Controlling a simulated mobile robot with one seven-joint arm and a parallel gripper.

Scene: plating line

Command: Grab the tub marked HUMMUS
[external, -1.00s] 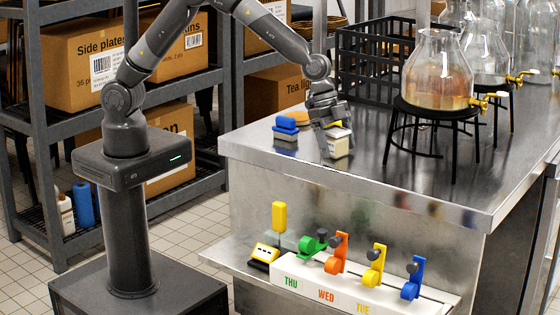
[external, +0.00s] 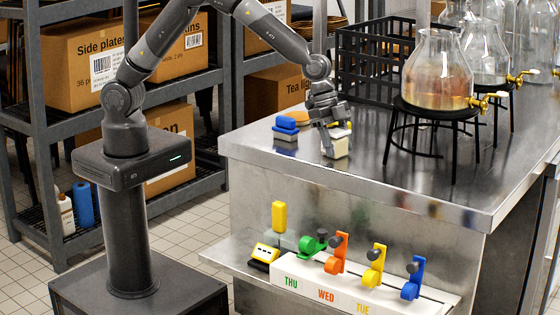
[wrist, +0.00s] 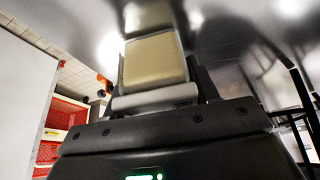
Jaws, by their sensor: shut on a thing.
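My gripper (external: 334,143) points down at the steel counter and is shut on a small pale tub (external: 341,149) near the counter's front edge. The wrist view shows the tub (wrist: 155,62) with a tan face and pale border, close in front of the gripper body. No lettering on it can be read, so I cannot tell whether it is marked HUMMUS. The fingers hide part of the tub. A blue-topped tub (external: 286,123) stands to its left; its label is not legible either.
A black wire crate (external: 372,70) stands behind on the steel counter (external: 250,144). Glass dispensers on black stands (external: 432,105) are to the right. The counter's front strip is clear.

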